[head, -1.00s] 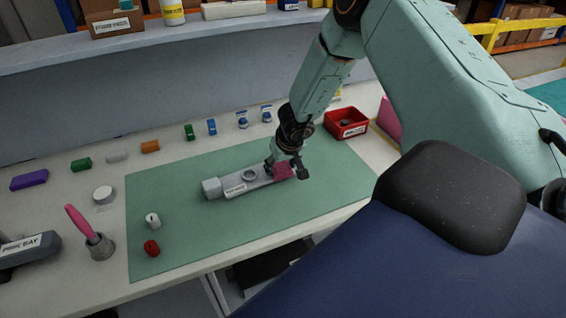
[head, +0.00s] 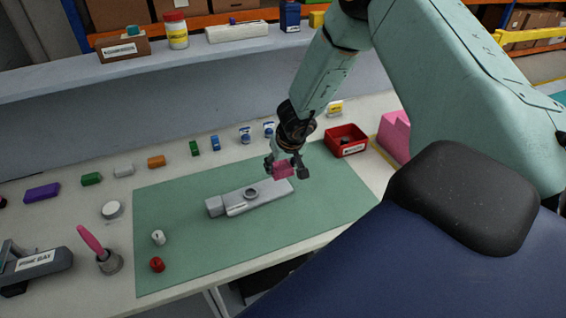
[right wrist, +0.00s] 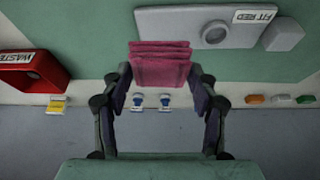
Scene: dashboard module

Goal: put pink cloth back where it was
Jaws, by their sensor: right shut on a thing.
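My right gripper (head: 285,168) is shut on the folded pink cloth (head: 283,170) and holds it above the right end of the grey dashboard module (head: 240,200). In the right wrist view the cloth (right wrist: 160,66) sits between the two fingertips of the right gripper (right wrist: 160,85), with the module (right wrist: 185,22) beside it on the green mat. The module carries a label, and a ring-shaped part sits on it. My left gripper is not in view.
A red bin (head: 345,141) labelled waste stands behind the mat's right corner. A pink block-like thing (head: 395,135) is at the far right. Several small coloured blocks line the back of the table. A white cap (head: 158,237) and a red cap (head: 157,265) lie on the green mat (head: 180,210).

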